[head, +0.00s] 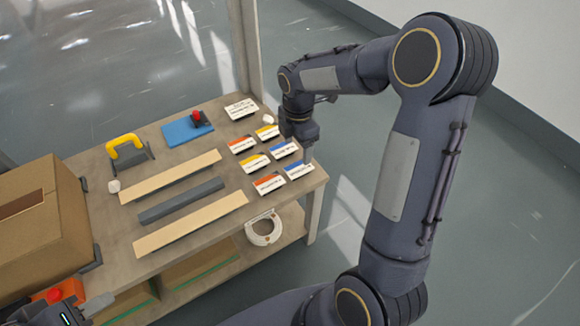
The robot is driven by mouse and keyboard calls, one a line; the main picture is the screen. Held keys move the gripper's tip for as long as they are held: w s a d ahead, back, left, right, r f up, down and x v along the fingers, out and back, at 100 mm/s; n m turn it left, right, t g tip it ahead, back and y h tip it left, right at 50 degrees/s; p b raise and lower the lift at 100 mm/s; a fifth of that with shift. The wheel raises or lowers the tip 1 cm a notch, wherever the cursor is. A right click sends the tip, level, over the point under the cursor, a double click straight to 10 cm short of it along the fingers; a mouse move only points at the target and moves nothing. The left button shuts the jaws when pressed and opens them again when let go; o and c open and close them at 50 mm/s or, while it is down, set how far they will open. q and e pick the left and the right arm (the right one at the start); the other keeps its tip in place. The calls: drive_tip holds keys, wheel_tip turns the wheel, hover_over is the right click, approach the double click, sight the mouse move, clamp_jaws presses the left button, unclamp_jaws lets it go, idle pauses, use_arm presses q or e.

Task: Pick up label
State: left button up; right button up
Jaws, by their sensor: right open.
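Several small white labels with coloured stripes lie in two columns at the right end of the table. The left column has an orange-striped label (242,145), a yellow-striped label (255,163) and another orange-striped label (269,183). The right column has a yellow-striped label (267,132) and two blue-striped labels, the middle one (283,150) and the nearest one (298,171).
Two pale strips (170,176) and a dark grey bar (181,201) lie mid-table (115,220). A cardboard box (50,232) stands at left. Behind are a yellow-handled tool (127,150), a blue mat (182,131) and a white card (241,109).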

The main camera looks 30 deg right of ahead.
sight(299, 168)
drive_tip(key=f+b, duration=0.1)
drive_tip(key=f, duration=0.1)
drive_tip(key=f+b, duration=0.1)
drive_tip(key=f, duration=0.1)
drive_tip(key=f+b, duration=0.1)
drive_tip(key=f, duration=0.1)
drive_tip(key=shift+s+d+f, duration=0.2)
drive_tip(key=shift+d+f, duration=0.05)
drive_tip(key=shift+f, duration=0.2)
drive_tip(key=shift+f, duration=0.25)
drive_tip(key=shift+c, duration=0.3)
drive_tip(key=c, duration=0.8)
